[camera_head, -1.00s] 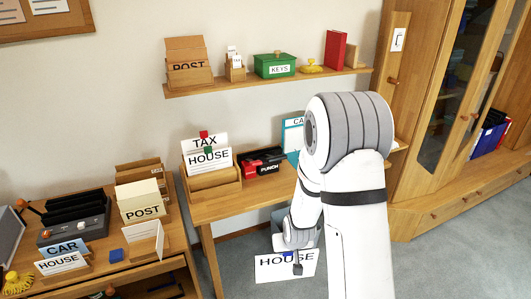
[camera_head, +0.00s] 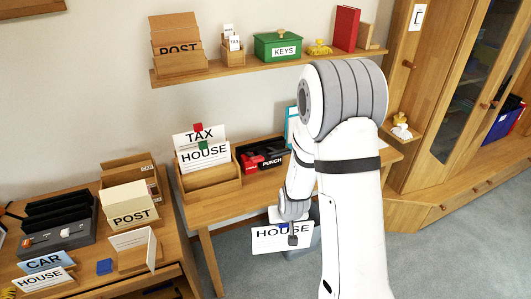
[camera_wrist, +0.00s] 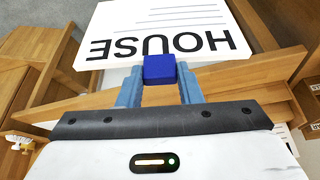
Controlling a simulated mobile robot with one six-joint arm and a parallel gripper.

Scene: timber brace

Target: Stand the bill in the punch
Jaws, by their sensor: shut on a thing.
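A white bill (camera_head: 268,244) marked HOUSE hangs from my gripper (camera_head: 288,229), in front of the desk. In the wrist view the bill (camera_wrist: 165,35) has a blue block (camera_wrist: 160,69) at its edge, and my gripper (camera_wrist: 160,80) is shut on that block between its two blue fingers. The punch (camera_head: 262,160), red and black with a PUNCH label, sits on the desk behind and left of the held bill, apart from it. Its slot is too small to make out. My arm hides part of the desk to the punch's right.
A wooden holder (camera_head: 212,180) with TAX and HOUSE sheets stands just left of the punch. A left desk holds a POST box (camera_head: 130,207), CAR and HOUSE sheets and a dark grey device (camera_head: 58,228). A wall shelf (camera_head: 225,68) runs above. A grey bin (camera_head: 300,251) is behind the bill.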

